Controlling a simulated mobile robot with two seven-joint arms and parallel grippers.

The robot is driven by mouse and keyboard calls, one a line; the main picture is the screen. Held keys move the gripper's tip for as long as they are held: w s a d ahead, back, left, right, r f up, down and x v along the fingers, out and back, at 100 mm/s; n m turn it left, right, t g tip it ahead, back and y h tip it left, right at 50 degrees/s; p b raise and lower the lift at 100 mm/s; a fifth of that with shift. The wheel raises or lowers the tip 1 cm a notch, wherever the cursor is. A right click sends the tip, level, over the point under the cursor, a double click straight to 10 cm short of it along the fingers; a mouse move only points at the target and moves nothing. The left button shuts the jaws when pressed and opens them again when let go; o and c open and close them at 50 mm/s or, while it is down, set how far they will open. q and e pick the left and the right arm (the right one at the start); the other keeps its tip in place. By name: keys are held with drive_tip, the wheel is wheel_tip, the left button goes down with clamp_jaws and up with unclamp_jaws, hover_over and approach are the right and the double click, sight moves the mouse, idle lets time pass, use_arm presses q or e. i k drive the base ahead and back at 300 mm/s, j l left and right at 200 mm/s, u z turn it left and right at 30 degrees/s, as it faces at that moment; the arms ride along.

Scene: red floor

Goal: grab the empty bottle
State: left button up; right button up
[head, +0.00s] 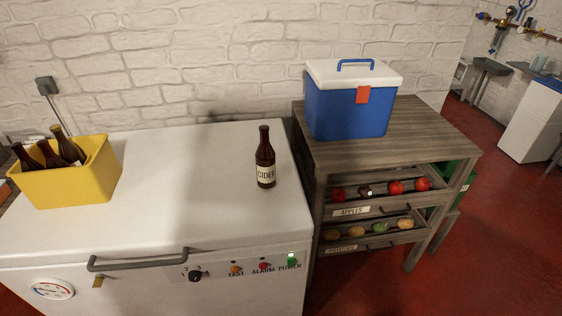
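A dark brown bottle (265,158) with a cream label reading CIDER stands upright on the white lid of a chest freezer (190,180), near its right end. Whether it is empty cannot be told. Several more dark bottles (48,152) lean inside a yellow crate (75,187) at the left end of the freezer lid. Neither of my grippers is in the head view.
A wooden rack (430,125) stands right of the freezer, with a blue cooler box (345,108) on top and drawers of fruit and vegetables below. A white brick wall (220,55) is behind. The freezer lid between crate and bottle is clear. Red floor (480,230) is open at right.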

sight(265, 156)
drive_tip(key=i+l, duration=0.1)
drive_tip(key=l, duration=0.7)
drive_tip(key=i+l+u, duration=0.1)
drive_tip(key=l, duration=0.65)
